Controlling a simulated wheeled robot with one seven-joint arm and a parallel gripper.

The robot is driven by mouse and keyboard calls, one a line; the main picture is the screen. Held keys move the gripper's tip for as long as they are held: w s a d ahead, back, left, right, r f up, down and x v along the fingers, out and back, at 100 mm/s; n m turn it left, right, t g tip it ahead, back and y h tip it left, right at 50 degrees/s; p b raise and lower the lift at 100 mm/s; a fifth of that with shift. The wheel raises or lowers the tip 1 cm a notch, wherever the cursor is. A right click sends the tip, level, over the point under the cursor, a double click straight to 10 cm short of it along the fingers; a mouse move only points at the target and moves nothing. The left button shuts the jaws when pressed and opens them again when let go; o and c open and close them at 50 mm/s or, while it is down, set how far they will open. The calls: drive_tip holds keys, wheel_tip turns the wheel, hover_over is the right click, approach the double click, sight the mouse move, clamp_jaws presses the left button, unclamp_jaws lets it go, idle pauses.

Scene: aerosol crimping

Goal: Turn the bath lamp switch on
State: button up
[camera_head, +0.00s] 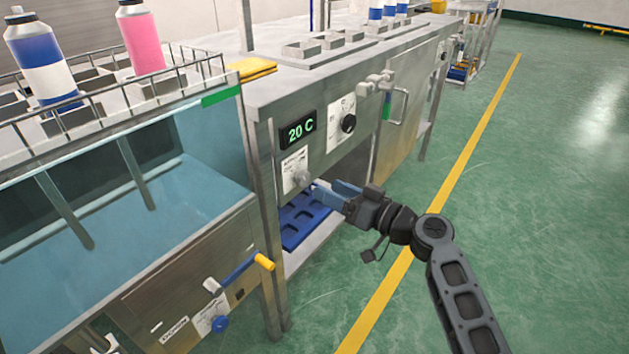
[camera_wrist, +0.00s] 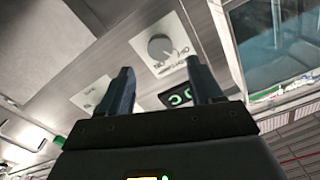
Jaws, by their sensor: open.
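A small grey rotary knob (camera_head: 301,178) sits on a white label plate below the green 20 C display (camera_head: 297,130) on the steel bench front. This knob (camera_wrist: 160,47) also shows in the wrist view, with its plate lettered at both sides; it looks like the lamp switch, but the lettering is too blurred to read fully. My gripper (camera_head: 331,190) is open and empty in front of the panel, just right of the knob. In the wrist view its two blue fingers (camera_wrist: 160,66) point toward the panel with the knob between their tips in the picture. I cannot tell whether they touch it.
A black dial (camera_head: 348,124) sits up and right of the knob. A water tank (camera_head: 100,215) with a wire rack stands left; a blue-yellow handle (camera_head: 240,270) sticks out below it. A blue tray (camera_head: 303,219) lies in the open bay under the panel. The green floor (camera_head: 540,190) is clear.

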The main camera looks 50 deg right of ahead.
sight(306, 179)
drive_tip(key=w, duration=0.6)
drive_tip(key=shift+a, duration=0.15)
drive_tip(key=c, duration=1.1)
